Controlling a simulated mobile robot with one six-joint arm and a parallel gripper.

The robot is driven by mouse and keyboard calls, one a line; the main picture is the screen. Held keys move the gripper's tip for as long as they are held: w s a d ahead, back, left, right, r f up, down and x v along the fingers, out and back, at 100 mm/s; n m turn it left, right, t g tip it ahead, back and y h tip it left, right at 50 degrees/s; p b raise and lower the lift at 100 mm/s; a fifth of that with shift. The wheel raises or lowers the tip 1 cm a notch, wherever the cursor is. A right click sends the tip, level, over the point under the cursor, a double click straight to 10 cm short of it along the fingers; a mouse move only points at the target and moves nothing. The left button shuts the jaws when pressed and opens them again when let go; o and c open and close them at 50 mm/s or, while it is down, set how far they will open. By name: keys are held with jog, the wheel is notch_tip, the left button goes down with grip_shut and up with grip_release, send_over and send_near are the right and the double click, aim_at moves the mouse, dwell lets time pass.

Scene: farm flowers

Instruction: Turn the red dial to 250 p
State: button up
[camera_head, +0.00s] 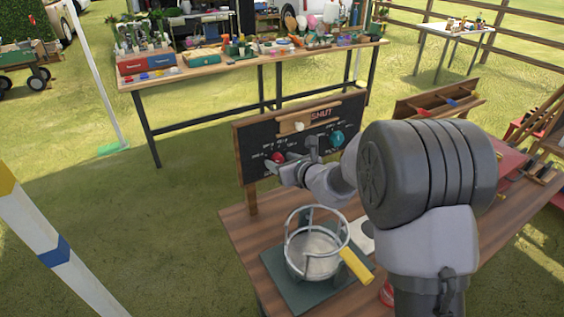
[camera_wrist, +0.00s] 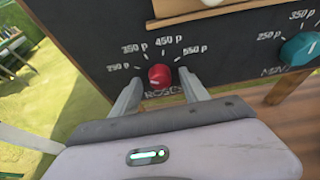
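The red dial (camera_wrist: 160,76) is on a black board above the word "ROSES". In the wrist view, price marks fan around its upper side, from a leftmost one that looks like 250 p, through 350 p and 450 p, to 550 p at the right. A faint light mark shows on the dial, but I cannot tell which price it points to. My gripper (camera_wrist: 160,88) is open, with one finger to the left and one to the right, just below the dial, seemingly not touching it. In the head view the red dial (camera_head: 278,157) is partly covered by my gripper (camera_head: 284,170).
A teal dial (camera_wrist: 300,48) sits to the right on the same board (camera_head: 252,137). A wooden table (camera_head: 240,228) holds a metal pot (camera_head: 314,262) with a yellow handle. A long bench (camera_head: 205,72) with many goods stands behind.

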jog(key=p+v, duration=0.3)
jog(key=v, duration=1.4)
jog(key=shift+s+p, duration=0.2)
jog(key=shift+p, duration=0.15)
jog(key=shift+r, duration=0.1)
jog(key=s+a+r+n+g+y, duration=0.1)
jog(key=s+a+r+n+g, duration=0.25)
jog(key=s+n, duration=0.35)
jog(key=s+a+r+n+g+y, duration=0.1)
jog(key=s+a+r+n+g, duration=0.1)
jog(key=s+r+n, duration=0.35)
jog(key=s+d+f+n+h, duration=0.3)
jog(key=s+d+n+h, duration=0.4)
jog(key=s+d+n, duration=0.5)
jog(key=s, duration=0.2)
jog(key=shift+s+d+h+b, duration=0.3)
jog(key=shift+s, duration=0.1)
